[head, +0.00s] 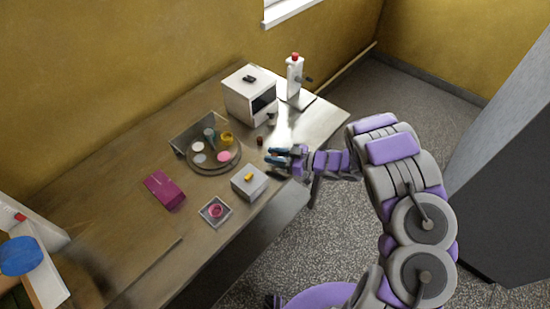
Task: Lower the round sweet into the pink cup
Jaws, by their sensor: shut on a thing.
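My gripper (272,157) reaches in from the right over the table, its blue fingertips pointing left. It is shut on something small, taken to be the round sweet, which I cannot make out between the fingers. The pink cup (223,156) sits on the front right part of a round grey tray (228,167), left of my fingertips and apart from them. A yellow cup (227,139), a white cup (198,147) and a grey cup (199,158) share the tray. I cannot see inside the pink cup clearly.
A pale box with a yellow top piece (249,182) stands just below-left of my gripper. A small brown thing (260,141) stands near my fingertips. A white machine (250,94) is behind. A square dish (215,211) and magenta box (165,189) lie nearer the front.

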